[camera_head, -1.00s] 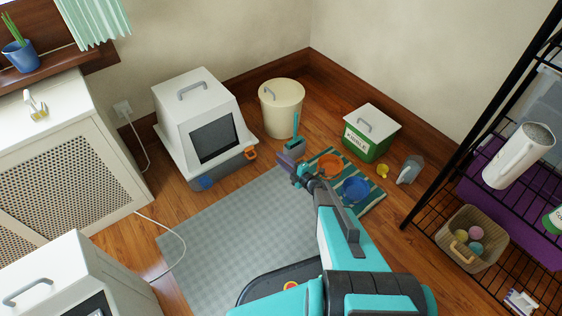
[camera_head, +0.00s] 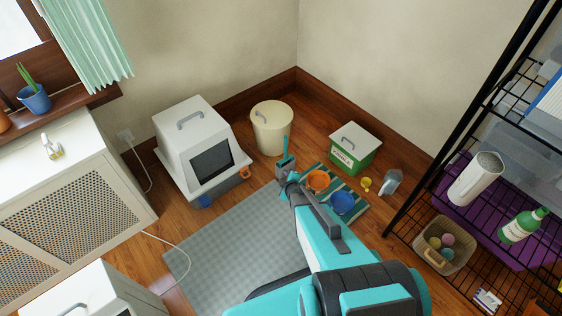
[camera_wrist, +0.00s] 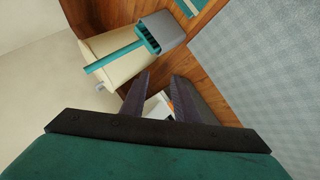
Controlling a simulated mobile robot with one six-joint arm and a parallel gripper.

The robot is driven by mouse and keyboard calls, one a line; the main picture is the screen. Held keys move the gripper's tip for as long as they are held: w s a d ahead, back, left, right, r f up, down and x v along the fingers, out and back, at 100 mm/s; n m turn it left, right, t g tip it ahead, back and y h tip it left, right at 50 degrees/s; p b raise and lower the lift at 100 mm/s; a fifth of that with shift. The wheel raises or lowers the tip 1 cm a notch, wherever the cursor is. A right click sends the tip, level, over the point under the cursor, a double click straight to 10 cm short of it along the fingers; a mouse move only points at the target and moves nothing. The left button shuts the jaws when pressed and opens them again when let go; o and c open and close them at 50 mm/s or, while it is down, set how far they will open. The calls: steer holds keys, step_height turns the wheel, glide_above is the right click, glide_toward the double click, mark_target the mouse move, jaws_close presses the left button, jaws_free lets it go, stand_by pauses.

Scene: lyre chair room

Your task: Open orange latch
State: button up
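The orange latch (camera_head: 245,172) is on the right front edge of a white covered litter box (camera_head: 184,128) with a dark front panel. A blue latch (camera_head: 204,201) is on the left of its front edge. My gripper (camera_head: 284,176) is in the air to the right of the orange latch and apart from it. In the wrist view my gripper (camera_wrist: 162,78) has its two dark fingers apart with nothing held. A little of a white thing and an orange patch show between and behind the fingers; the fingers hide most of them.
A cream bin (camera_head: 271,130) stands in the corner behind a teal-handled scoop (camera_wrist: 158,32). An orange bowl (camera_head: 318,179) and a blue bowl (camera_head: 341,203) sit on a striped mat right of my gripper. A grey rug (camera_head: 225,240) covers open floor. A black wire shelf (camera_head: 440,130) stands right.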

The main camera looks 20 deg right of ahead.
steer(key=s+a+r+m+g+p, duration=0.3)
steer(key=s+a+r+g+p, duration=0.2)
steer(key=s+r+p, duration=0.4)
steer(key=s+a+r+m+g+y+p, duration=0.1)
steer(key=s+a+r+m+g+p, duration=0.2)
steer(key=s+r+p, duration=0.6)
steer(key=s+a+r+m+g+p, duration=0.4)
steer(key=s+r, duration=0.9)
steer(key=s, duration=0.9)
steer(key=a+g+p, duration=0.2)
steer(key=g+p, duration=0.1)
steer(key=p, duration=0.1)
steer(key=shift+a+r+g+p, duration=0.15)
steer(key=shift+a+g+p, duration=0.15)
steer(key=shift+p, duration=0.1)
